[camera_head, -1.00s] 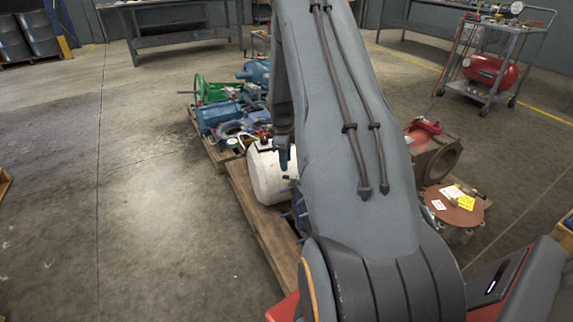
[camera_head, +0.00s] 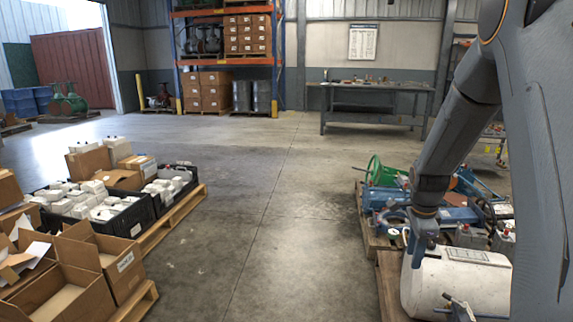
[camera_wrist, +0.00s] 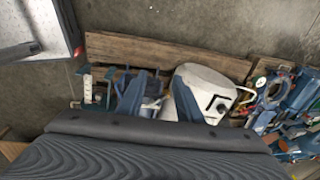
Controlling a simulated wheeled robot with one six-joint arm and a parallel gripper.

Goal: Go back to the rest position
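My arm comes down from the upper right of the head view. My gripper (camera_head: 424,240) hangs at its end, pointing down, just above or in front of a white tank (camera_head: 465,285). In the wrist view my gripper (camera_wrist: 160,98) shows two blue fingers spread apart with nothing held between them. The white tank (camera_wrist: 215,80) lies beside the right finger in that view. I cannot tell whether they touch.
A pallet (camera_head: 392,290) on the right bears the tank and several blue pumps and valves (camera_head: 390,195). At left, open cardboard boxes (camera_head: 65,270) and black crates (camera_head: 172,190) stand on pallets. A workbench (camera_head: 375,112) and rack (camera_head: 225,65) are behind. The middle floor is clear.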

